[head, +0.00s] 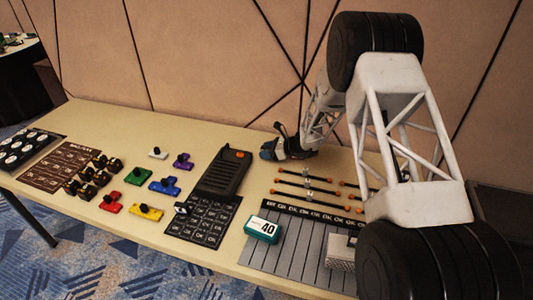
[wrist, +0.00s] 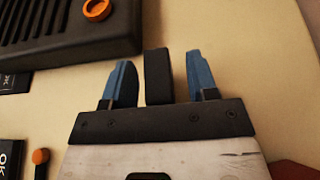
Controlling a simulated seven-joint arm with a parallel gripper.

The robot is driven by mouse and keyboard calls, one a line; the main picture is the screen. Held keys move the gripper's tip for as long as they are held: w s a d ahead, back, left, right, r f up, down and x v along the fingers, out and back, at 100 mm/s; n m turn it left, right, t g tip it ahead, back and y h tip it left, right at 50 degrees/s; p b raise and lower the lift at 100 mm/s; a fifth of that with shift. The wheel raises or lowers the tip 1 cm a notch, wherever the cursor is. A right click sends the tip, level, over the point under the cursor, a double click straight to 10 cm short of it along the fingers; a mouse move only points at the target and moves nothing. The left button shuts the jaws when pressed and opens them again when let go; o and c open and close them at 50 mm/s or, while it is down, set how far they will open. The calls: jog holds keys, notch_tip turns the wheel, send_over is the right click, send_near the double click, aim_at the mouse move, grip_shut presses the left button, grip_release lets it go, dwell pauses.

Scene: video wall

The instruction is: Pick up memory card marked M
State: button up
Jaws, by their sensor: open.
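I cannot make out a letter M on anything. A black mat with a labelled grid (head: 205,222) lies mid-table, with a small dark and white piece (head: 182,208) at its left edge. My gripper (head: 272,146) is above the back of the table, right of the black ribbed device. In the wrist view its two blue fingers (wrist: 157,82) are apart. A plain dark block (wrist: 157,72) shows between them, with gaps on both sides; I cannot tell what it is.
The black ribbed device (head: 228,172) with an orange knob is close to my gripper. A teal box marked 40 (head: 263,229) and coloured pieces (head: 138,176) stand nearby. Bare table shows around the gripper.

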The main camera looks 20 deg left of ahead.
aim_at(266, 147)
dwell(0.5)
grip_shut()
jog(key=shift+r, duration=0.15)
jog(key=shift+r, duration=0.85)
notch_tip(266, 147, up, 2)
jog(key=s+d, duration=0.2)
jog(key=s, duration=0.2)
jog(key=s+d, duration=0.3)
jog(key=s, duration=0.2)
jog(key=s+d+r, duration=0.1)
jog(key=s+d, duration=0.1)
jog(key=s, duration=0.3)
jog(key=shift+d, duration=0.35)
